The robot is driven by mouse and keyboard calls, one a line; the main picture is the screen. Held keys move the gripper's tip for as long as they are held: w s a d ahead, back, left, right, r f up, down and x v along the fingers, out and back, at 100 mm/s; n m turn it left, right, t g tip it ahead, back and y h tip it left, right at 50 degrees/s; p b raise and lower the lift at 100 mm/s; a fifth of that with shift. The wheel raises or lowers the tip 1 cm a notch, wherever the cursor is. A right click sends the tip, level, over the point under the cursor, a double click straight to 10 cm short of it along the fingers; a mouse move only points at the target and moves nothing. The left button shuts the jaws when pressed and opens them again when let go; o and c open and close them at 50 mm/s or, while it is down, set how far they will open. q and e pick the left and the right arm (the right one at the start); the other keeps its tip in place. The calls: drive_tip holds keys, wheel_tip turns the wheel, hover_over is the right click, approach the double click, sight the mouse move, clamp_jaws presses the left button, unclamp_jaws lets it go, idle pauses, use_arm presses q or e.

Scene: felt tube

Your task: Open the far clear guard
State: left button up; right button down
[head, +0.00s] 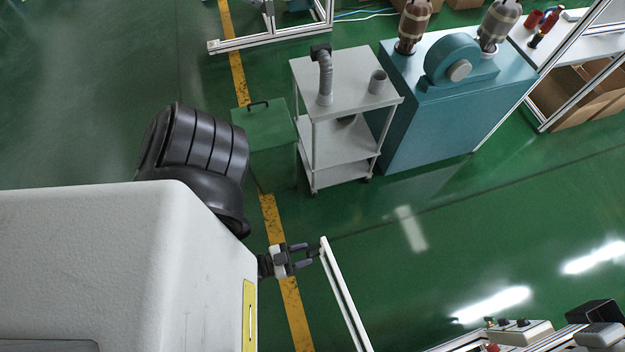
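A pale, narrow bar (345,295) runs from the lower centre of the head view up to a free end beside my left gripper. It looks like the edge of a clear guard; I cannot make out any clear panel. My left gripper (303,257) is at the bar's upper end, to its left. Its two dark fingers are spread apart, with a small dark part between their tips and the bar. I cannot tell whether they touch it. My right gripper is not in view.
A grey trolley (343,148) with a hose stands at upper centre, next to a green bin (266,135) and a teal machine (450,105). Equipment (520,333) fills the lower right corner. The green floor right of the bar is clear.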

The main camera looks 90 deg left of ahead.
use_arm(q)
drive_tip(key=b+v, duration=0.2)
drive_tip(key=v, duration=1)
idle(0.4)
